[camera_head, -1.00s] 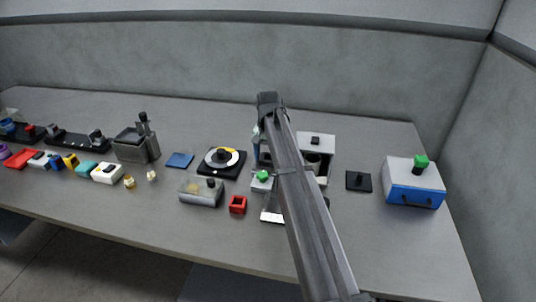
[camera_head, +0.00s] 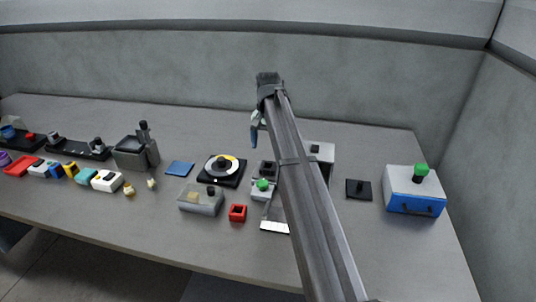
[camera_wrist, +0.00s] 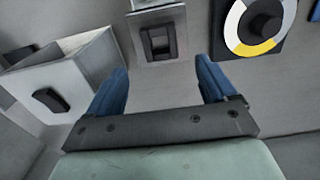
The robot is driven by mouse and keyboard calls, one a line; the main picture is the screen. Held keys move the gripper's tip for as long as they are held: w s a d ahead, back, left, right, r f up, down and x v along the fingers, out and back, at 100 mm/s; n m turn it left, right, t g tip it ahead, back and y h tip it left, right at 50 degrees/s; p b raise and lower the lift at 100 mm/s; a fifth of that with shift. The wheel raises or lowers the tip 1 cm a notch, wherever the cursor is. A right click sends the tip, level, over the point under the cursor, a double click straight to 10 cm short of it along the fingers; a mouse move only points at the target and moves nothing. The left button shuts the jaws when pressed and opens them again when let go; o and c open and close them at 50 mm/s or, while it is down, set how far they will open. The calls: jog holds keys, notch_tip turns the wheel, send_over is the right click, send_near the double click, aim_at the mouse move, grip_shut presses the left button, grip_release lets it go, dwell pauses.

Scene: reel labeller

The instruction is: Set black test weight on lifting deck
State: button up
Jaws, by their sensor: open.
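A small black square piece (camera_head: 267,167), which looks like the test weight, sits on a light grey unit with a green knob (camera_head: 262,185). That unit looks like the lifting deck, though I cannot be sure of either. In the wrist view the black piece (camera_wrist: 158,41) shows a raised bar and rests on a light grey plate (camera_wrist: 140,12), beyond and between my fingers. My gripper (camera_head: 255,138) is open and empty above and behind it. In the wrist view its blue fingers (camera_wrist: 163,88) stand wide apart, with bare table between them.
A white open box with a black knob (camera_wrist: 85,75) stands close to my left finger. The dial with a yellow and white ring (camera_head: 221,166) is beside the unit.

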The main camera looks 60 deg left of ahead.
jog(key=shift+r, duration=1.8)
